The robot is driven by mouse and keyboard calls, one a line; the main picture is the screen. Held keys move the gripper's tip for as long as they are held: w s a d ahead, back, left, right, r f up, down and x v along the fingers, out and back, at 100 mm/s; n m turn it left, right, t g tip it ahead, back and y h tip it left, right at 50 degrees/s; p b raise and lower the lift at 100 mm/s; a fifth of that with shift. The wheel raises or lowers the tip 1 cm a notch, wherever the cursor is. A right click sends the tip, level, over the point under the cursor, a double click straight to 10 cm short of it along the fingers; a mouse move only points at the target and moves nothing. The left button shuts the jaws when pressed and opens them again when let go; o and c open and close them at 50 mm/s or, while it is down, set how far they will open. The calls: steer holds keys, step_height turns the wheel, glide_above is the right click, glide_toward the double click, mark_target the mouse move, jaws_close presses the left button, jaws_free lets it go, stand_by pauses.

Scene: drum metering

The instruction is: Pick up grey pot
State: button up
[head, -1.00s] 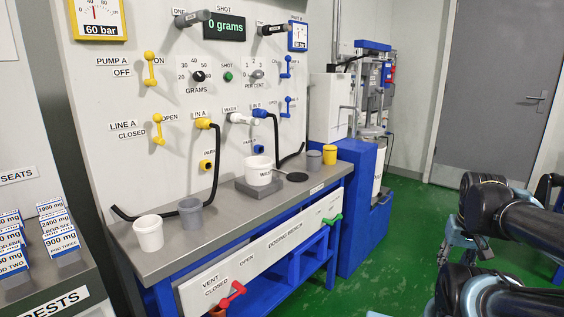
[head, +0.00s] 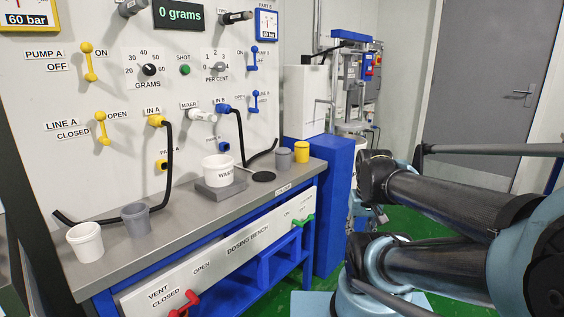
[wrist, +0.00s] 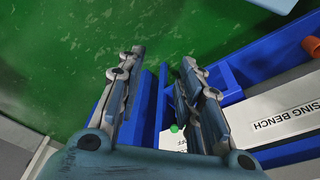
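A grey pot (head: 136,219) stands upright at the near left end of the steel bench top, right beside a white pot (head: 86,243). A second, smaller grey pot (head: 284,158) stands near the far right end, next to a yellow pot (head: 302,152). My gripper (wrist: 162,58) shows only in the wrist view. Its two fingers are apart with nothing between them. It hangs over the bench's front edge and the green floor, away from both grey pots. No grey pot shows in the wrist view.
A black hose (head: 168,160) from IN A runs down to the bench top behind the near pots. A white WASTE pot (head: 218,168) sits on a grey block. Red (head: 186,302) and green (head: 304,221) handles stick out from the bench front (head: 230,250). Open green floor lies right.

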steer(key=o, duration=0.4)
steer(key=shift+s+r, duration=0.25)
steer(key=o, duration=0.6)
steer(key=r, duration=0.1)
steer(key=w, duration=0.1)
steer(key=r, duration=0.1)
steer(key=shift+w+a+r, duration=0.25)
steer(key=shift+w+r, duration=0.05)
step_height(320, 180, up, 22)
steer(key=n+t+y, duration=0.1)
steer(key=n+t, duration=0.1)
steer(key=n, duration=0.1)
glide_above(284, 150)
steer(key=s+d, duration=0.2)
steer(key=s, duration=0.3)
steer(key=x, duration=1)
steer(key=shift+a+f, duration=0.3)
steer(key=shift+a, duration=0.05)
steer(key=shift+x, duration=3.25)
